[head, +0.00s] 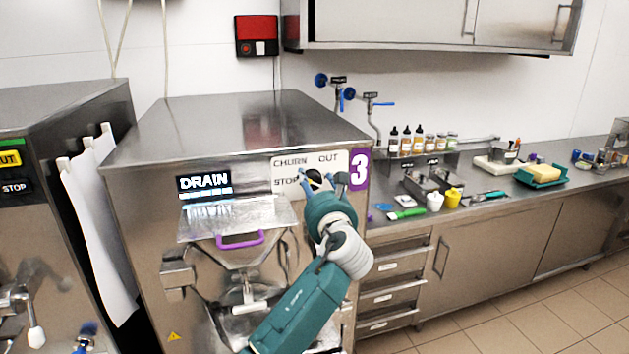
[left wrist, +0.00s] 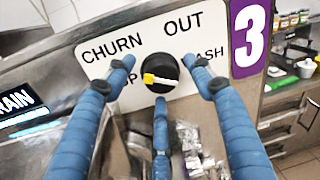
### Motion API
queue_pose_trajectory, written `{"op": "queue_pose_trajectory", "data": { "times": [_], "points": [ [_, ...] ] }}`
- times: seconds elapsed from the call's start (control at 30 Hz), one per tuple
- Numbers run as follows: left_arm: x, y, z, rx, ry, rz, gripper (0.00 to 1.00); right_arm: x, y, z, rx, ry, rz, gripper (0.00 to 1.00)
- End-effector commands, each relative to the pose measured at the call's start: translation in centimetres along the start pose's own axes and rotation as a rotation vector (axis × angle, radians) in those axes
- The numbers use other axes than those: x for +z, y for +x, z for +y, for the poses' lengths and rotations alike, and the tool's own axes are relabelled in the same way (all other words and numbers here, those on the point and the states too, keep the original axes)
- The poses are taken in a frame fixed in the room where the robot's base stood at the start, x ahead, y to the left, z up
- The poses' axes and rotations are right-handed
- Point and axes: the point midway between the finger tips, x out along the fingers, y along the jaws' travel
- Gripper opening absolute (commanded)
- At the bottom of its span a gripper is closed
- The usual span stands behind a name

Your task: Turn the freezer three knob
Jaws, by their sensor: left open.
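The freezer three knob (left wrist: 160,73) is round and black, on a white label panel (left wrist: 120,48) marked CHURN, OUT, a partly hidden STOP, and a word ending in ASH. Its pointer lies nearly level, with the broader yellow end to the left. The purple 3 plate (head: 359,170) is right of the panel. My left gripper (left wrist: 158,78) is open, its blue fingers spread left, right and below the knob in the left wrist view. Whether any finger touches the knob I cannot tell. In the head view the left gripper (head: 325,183) mostly covers the knob (head: 313,176). My right gripper is not in view.
The DRAIN display (head: 204,183) and a metal hopper lid with a purple handle (head: 240,240) are left of my arm. Another freezer (head: 60,110) stands at the left. A counter (head: 480,210) with bottles and tools runs along the right, with open floor before it.

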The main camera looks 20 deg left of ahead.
Motion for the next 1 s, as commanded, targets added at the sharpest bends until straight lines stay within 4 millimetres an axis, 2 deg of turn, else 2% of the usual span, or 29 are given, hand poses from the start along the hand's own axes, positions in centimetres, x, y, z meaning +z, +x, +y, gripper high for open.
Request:
{"op": "queue_pose_trajectory", "data": {
  "times": [0.33,0.5,0.57,0.83,1.0],
  "points": [
    [-0.01,0.39,-0.01,-0.001,-0.001,0.000,0.52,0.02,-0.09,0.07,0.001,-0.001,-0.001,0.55],
    [0.01,0.37,-0.02,-0.001,-0.001,0.000,0.18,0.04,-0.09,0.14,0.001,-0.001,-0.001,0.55],
    [0.03,0.36,-0.03,-0.001,-0.001,-0.001,0.09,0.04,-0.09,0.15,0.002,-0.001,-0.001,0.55],
    [0.05,0.35,-0.05,-0.003,-0.029,-0.005,0.09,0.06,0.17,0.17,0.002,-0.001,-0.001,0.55],
    [0.01,0.35,-0.03,-0.004,-0.108,-0.013,0.09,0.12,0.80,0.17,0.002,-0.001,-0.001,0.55]
  ]
}}
